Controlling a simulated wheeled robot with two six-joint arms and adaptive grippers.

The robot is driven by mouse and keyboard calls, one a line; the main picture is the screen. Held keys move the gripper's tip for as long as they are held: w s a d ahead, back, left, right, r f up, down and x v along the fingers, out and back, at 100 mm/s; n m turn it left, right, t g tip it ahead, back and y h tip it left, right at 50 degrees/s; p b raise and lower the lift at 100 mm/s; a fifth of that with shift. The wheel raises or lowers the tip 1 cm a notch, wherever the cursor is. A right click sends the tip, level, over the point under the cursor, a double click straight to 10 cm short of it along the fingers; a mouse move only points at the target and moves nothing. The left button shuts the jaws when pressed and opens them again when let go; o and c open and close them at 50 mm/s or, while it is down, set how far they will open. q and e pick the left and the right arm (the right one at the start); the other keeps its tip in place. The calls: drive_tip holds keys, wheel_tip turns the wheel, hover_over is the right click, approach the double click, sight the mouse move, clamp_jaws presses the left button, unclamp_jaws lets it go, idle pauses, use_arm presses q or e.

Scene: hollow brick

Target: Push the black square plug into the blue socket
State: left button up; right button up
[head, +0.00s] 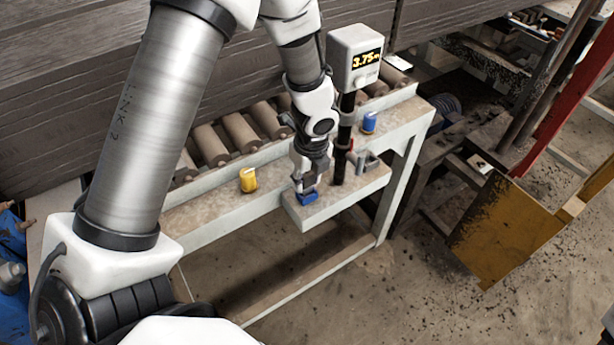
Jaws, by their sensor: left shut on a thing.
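My left gripper (308,187) points down over the front ledge of the bench. It is shut on a small dark thing, most likely the black square plug, which the fingers and the dim light between them largely hide. A blue block (308,198), which looks like the blue socket, sits on the ledge right under the fingertips. I cannot tell whether the plug touches the socket or how deep it is. My right gripper is not in view.
A yellow piece (248,180) and another blue piece (369,122) stand on the pale bench (217,211). A black post with a display box (354,57) rises close right of my gripper. A grey bracket (368,161) stands beside it. Rollers (241,132) lie behind.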

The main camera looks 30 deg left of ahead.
use_arm(q)
drive_tip(key=shift+f+b, duration=0.55)
drive_tip(key=shift+f, duration=0.3)
drive_tip(key=o, duration=1.2)
drive_tip(key=shift+r, duration=0.15)
drive_tip(key=r, duration=0.4)
drive_tip(key=d+r, duration=0.1)
drive_tip(key=r, duration=0.6)
drive_tip(key=shift+s+d+r, duration=0.2)
drive_tip(key=shift+s+r, duration=0.05)
drive_tip(key=shift+r, duration=0.1)
